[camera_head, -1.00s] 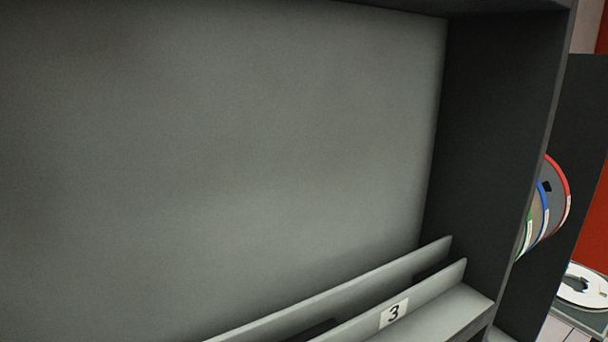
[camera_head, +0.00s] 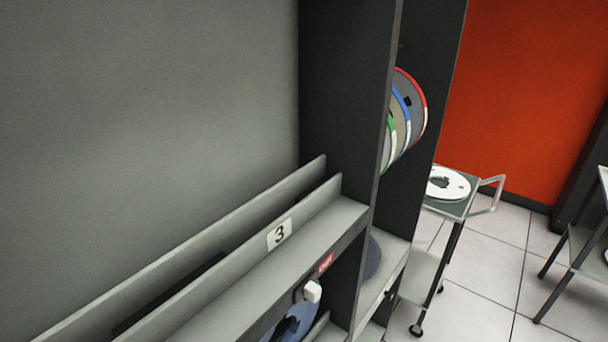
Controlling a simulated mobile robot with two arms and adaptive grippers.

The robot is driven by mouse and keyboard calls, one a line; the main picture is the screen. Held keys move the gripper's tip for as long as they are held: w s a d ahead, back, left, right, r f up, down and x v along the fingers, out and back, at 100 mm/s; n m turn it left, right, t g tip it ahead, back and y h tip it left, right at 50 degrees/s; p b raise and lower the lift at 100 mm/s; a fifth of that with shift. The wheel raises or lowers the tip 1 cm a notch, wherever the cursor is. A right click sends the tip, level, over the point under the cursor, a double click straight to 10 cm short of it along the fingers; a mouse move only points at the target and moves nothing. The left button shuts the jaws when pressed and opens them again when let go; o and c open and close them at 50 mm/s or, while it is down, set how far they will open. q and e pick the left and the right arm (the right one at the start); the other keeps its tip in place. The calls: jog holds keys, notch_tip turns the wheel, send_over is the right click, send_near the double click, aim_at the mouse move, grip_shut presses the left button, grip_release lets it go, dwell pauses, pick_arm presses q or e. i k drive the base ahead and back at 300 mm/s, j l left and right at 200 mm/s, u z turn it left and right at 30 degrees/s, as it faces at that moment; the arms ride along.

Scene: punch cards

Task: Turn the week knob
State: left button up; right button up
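No knob that I can identify as the week knob shows in the head view. A small white block-like part (camera_head: 312,291) sits at the lower middle, at the front of a blue disc (camera_head: 294,322) under the shelf. I cannot tell what this part is. Neither of my grippers is in view.
A grey shelf unit with a slot marked 3 (camera_head: 279,235) fills the left and middle. Coloured reels (camera_head: 407,118) stand beyond its dark side panel (camera_head: 345,90). A cart (camera_head: 455,207) with a white reel (camera_head: 446,184) stands right. Tiled floor (camera_head: 490,262) is open there.

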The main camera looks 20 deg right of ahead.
aim_at(390, 294)
jog(key=k+l+z, duration=0.1)
jog(key=l+z, duration=0.2)
jog(key=z, duration=0.2)
jog(key=l+z, duration=0.3)
jog(key=z, duration=0.15)
